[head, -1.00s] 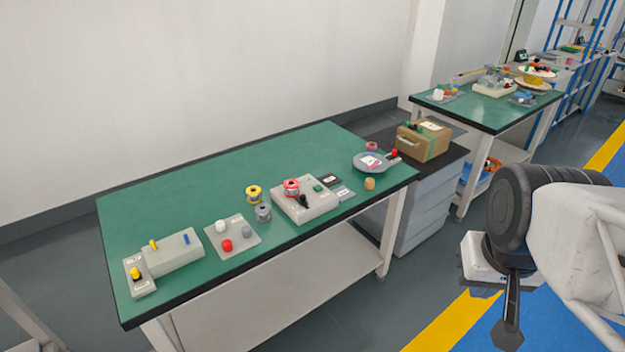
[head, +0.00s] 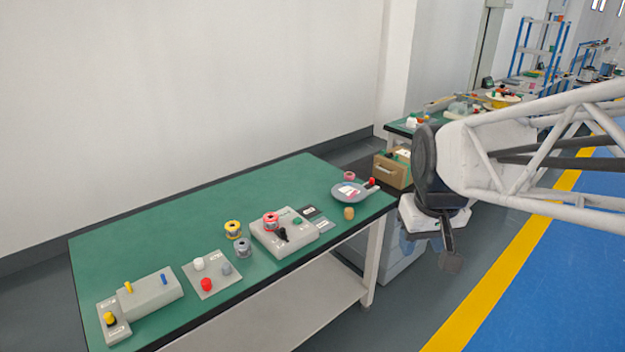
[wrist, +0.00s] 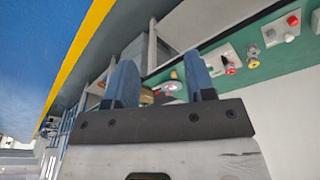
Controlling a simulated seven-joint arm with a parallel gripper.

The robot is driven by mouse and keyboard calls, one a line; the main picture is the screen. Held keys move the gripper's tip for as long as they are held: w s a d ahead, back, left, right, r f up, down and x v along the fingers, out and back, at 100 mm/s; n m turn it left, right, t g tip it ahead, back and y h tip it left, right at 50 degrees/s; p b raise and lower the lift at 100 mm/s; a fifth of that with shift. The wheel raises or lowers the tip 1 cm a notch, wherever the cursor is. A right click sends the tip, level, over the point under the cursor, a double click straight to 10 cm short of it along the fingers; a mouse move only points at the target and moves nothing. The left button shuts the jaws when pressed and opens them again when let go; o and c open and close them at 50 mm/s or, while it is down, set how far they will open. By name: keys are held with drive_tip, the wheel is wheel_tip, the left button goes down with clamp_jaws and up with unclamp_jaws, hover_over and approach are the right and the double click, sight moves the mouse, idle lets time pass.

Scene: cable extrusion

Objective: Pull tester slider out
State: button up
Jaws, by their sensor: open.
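A grey tester-like box (head: 152,295) with a yellow peg and a blue peg on top sits at the table's near left end. A small panel (head: 113,328) with a yellow knob stands beside it. Another grey box (head: 284,236) with a black lever and a green button sits toward the right. I cannot tell which part is the tester slider. My gripper (head: 449,258) hangs right of the table, away from both boxes. In the wrist view its two blue fingers are apart with nothing held between them (wrist: 160,78).
The green table (head: 190,215) also bears a plate with coloured knobs (head: 212,274), a yellow spool (head: 233,230), a grey spool (head: 243,248), and a round grey dish (head: 350,193). The table's back left is clear.

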drive_tip(key=w+a+f+n, duration=0.1)
drive_tip(key=w+a, duration=0.2)
drive_tip(key=w, duration=0.4)
drive_tip(key=w+a+f+n, duration=0.1)
drive_tip(key=w+a+n, duration=0.1)
drive_tip(key=w+a, duration=0.35)
drive_tip(key=n+g, duration=0.2)
drive_tip(key=n, duration=0.4)
hover_over(282, 229)
drive_tip(key=f, duration=2.1)
drive_tip(key=shift+d+f, duration=0.25)
drive_tip(key=shift+w+a+f, duration=0.15)
drive_tip(key=shift+a+f, duration=0.15)
drive_tip(key=shift+f, duration=0.05)
drive_tip(key=shift+f, duration=3.85)
